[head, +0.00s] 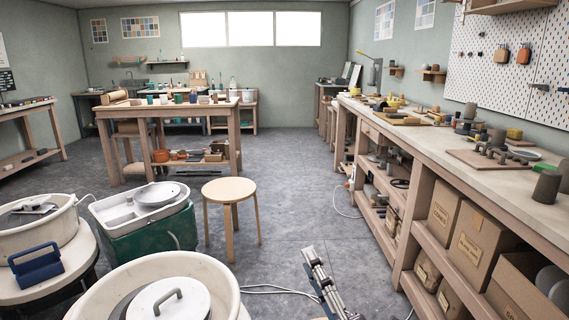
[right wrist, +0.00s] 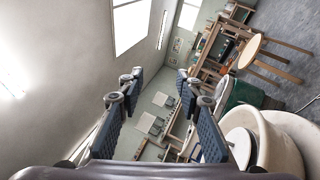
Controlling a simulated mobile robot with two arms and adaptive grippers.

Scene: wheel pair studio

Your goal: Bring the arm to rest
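My right gripper (head: 316,270) shows in the head view at the bottom centre, over the grey floor and right of the near wheel's basin. In the right wrist view its two fingers with blue pads stand well apart, so the gripper (right wrist: 160,84) is open. Nothing is between the fingers. My left gripper is not in the head view.
The near white wheel basin (head: 215,268) and a wooden stool (head: 230,192) stand left of the right gripper. A long workbench (head: 428,134) with boxes on its shelves runs along the right. White cables lie on the floor. The middle floor is clear.

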